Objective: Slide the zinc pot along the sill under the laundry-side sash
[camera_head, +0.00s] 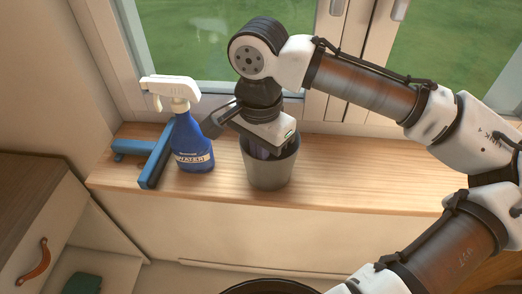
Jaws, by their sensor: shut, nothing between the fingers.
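The grey zinc pot (271,171) stands upright on the wooden sill (345,178), near the middle of the window. My gripper (212,125) is shut and empty. Something purplish shows inside the pot under the hand. I cannot tell whether the gripper touches the pot. Two sashes show behind the sill, a left one (190,40) and a right one (455,50); which is laundry-side I cannot tell.
The blue spray bottle (191,143) with a white trigger head stands left of the pot. A blue T-shaped tool (154,158) lies left of the bottle. The sill right of the pot looks clear, under my arm. A drawer cabinet (22,215) stands at lower left.

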